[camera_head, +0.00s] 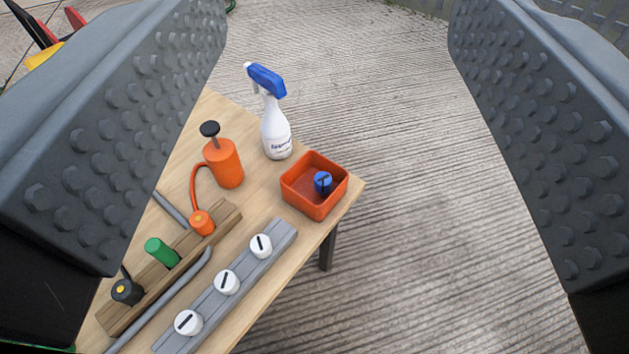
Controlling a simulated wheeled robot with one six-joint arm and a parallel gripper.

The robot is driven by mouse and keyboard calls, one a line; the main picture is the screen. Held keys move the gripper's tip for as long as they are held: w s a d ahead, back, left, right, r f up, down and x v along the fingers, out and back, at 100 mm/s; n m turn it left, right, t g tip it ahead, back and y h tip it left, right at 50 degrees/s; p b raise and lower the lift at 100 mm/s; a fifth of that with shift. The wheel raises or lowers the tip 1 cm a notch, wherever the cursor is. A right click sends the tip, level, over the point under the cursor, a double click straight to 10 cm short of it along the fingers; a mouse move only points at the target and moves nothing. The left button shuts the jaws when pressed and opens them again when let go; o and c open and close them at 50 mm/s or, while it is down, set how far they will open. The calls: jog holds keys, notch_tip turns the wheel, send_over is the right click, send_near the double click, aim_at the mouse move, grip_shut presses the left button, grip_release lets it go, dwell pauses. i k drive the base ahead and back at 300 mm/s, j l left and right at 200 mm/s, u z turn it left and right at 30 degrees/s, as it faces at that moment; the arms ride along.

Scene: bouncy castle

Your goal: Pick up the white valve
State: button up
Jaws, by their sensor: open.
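Three round white valves, each with a dark slot on top, sit in a row on a grey bar on the wooden table. The nearest is at the lower left (188,322), one is in the middle (227,282), and one is at the far end (261,246). My gripper (340,200) is wide open and empty, with its two grey studded jaws at the left and right of the view. The table and valves lie well beyond the jaws. The left jaw hides part of the table's left side.
A red-orange tray (336,206) holds a blue valve (322,182). Behind it stand a spray bottle (275,130) and an orange pump (223,162). A wooden bar (222,218) bears orange, green (161,252) and black (127,292) parts. Concrete floor (430,180) lies clear to the right.

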aim_at(189, 322)
jog(key=k+u, duration=0.8)
jog(key=i+u, duration=0.1)
jog(key=u, duration=1.4)
jog(key=z, duration=1.5)
